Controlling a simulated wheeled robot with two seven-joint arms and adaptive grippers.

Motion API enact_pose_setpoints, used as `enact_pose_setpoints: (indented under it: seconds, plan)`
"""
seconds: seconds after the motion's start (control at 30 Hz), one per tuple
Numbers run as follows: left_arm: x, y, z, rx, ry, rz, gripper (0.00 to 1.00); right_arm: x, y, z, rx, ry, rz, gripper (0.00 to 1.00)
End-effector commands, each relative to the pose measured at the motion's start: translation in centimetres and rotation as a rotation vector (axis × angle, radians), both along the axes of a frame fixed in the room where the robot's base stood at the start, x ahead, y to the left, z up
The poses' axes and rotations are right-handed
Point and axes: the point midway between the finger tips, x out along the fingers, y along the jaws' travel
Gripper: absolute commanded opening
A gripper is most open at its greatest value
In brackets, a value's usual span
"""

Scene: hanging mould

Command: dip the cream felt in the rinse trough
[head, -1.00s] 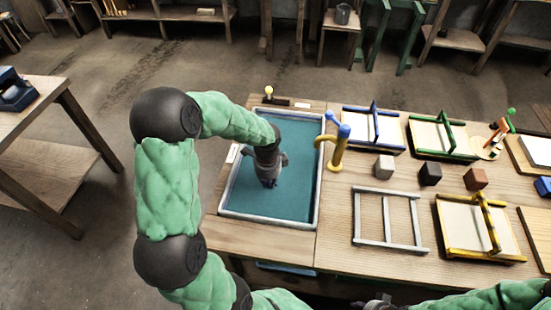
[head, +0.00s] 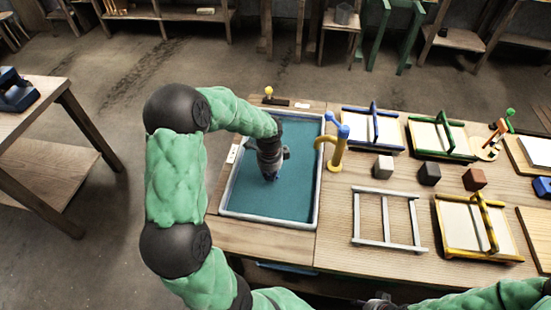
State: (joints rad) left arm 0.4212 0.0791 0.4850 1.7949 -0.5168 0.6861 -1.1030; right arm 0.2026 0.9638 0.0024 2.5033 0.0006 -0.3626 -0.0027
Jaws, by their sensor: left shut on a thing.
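The rinse trough (head: 232,187) is a pale-rimmed basin with blue-green liquid, at the left end of the workbench. My left gripper (head: 271,177) points down over the middle of the trough, fingers closed. What it holds is hidden under the gripper, so I cannot make out the cream felt there. Whether the fingers touch the liquid is unclear.
A yellow tap with a blue handle (head: 338,140) stands at the trough's right rim. An empty grey frame (head: 388,222) lies right of the trough. Blue (head: 374,130), green (head: 441,138) and yellow (head: 478,228) frames hold pale sheets. Dark (head: 429,174) and brown (head: 475,180) cubes stand between.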

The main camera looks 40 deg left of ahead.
Motion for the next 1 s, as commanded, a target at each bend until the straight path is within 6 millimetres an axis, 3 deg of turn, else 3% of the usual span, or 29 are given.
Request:
enact_pose_setpoints:
  seconds: [0.63,1.0]
  plan:
    - [-2.5,-1.4,0.0,0.000,0.000,0.000,0.00,0.0,0.0,0.1,0.000,0.000,0.000,0.40]
    - [-2.6,-1.5,0.1,0.000,0.000,0.000,0.00,0.0,0.0,0.2,0.000,0.000,0.000,0.40]
